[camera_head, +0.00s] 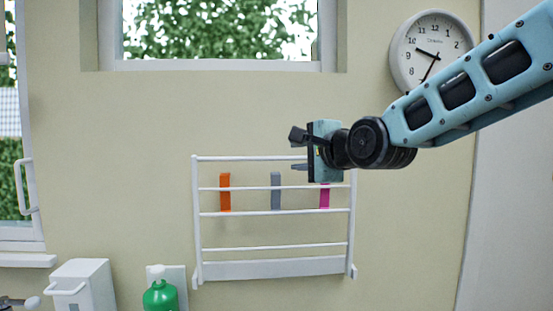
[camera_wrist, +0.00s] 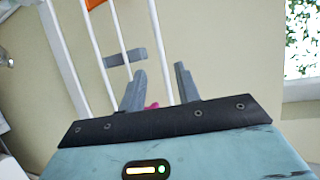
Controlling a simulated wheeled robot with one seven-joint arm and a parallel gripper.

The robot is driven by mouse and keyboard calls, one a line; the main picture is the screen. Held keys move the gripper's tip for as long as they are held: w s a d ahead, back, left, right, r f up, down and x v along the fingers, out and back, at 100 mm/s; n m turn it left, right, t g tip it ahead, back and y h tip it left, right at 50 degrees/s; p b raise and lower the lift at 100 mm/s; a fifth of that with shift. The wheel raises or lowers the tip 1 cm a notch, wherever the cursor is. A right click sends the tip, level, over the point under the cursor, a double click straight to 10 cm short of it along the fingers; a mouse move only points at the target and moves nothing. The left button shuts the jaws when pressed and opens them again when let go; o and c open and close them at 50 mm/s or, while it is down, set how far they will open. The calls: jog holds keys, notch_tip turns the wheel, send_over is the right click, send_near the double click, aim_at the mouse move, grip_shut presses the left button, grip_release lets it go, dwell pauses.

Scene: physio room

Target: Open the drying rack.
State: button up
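The white drying rack (camera_head: 272,268) hangs on the wall, with several horizontal bars and a solid bottom rail. It looks folded up flat against the wall. Its top bar (camera_head: 240,158) runs level. My gripper (camera_head: 297,151) is at the right part of this top bar, one finger above it and one below in the head view. In the wrist view my gripper (camera_wrist: 160,76) is open, and a white bar (camera_wrist: 157,40) passes between the fingers. I see no finger touching the bar; the exact depth is hard to tell. My gripper hides part of the rack's upper right.
Orange (camera_head: 225,191), grey (camera_head: 275,190) and pink (camera_head: 324,197) strips hang on the rack. A wall clock (camera_head: 432,50) is at upper right near my arm. A window (camera_head: 220,30) is above.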

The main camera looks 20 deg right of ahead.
aim_at(278, 159)
jog(key=p+x, duration=0.4)
jog(key=x, duration=0.7)
jog(key=shift+d, duration=0.1)
grip_shut()
